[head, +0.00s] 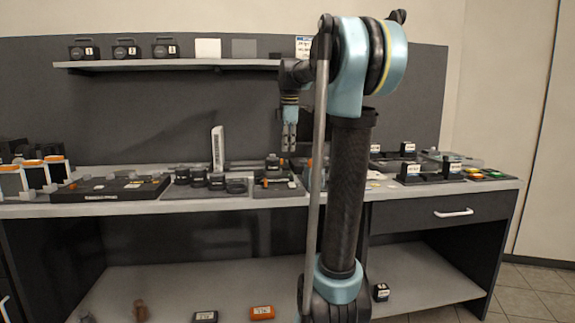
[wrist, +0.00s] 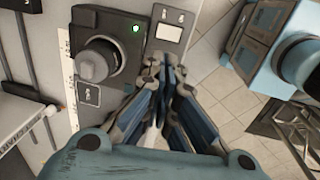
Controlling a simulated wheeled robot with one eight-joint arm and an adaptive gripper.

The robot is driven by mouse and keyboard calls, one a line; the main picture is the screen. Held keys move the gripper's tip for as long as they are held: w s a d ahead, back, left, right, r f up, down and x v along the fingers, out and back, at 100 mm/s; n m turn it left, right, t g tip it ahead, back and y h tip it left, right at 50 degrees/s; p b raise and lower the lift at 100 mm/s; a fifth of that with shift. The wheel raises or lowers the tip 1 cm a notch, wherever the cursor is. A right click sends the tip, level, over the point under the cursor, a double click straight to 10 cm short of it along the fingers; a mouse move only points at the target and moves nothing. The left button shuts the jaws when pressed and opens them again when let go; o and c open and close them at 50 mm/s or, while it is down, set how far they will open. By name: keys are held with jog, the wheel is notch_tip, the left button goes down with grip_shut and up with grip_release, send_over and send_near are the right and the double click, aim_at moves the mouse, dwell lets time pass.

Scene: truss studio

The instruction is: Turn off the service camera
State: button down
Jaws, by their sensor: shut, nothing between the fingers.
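A dark camera body with a large round lens or knob (wrist: 98,62) fills the upper left of the wrist view; I take it for the service camera. A small green light (wrist: 135,28) glows at its upper right corner. A dark camera (head: 273,163) near my gripper in the head view may be the same one. My gripper (wrist: 165,72) is shut and empty, with its fingertips just right of the camera body in the wrist view; whether they touch it I cannot tell. In the head view my gripper (head: 289,140) points down above the bench.
The bench (head: 225,201) carries several lenses (head: 199,178), a dark tray (head: 108,188) at left and labelled stands (head: 410,170) at right. A shelf (head: 175,63) with numbered cases hangs behind.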

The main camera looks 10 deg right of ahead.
aim_at(287, 186)
jog(key=f, duration=0.4)
jog(key=w+f, duration=0.1)
jog(key=f, duration=0.8)
jog(key=shift+w+f, duration=0.1)
jog(key=shift+w, duration=0.2)
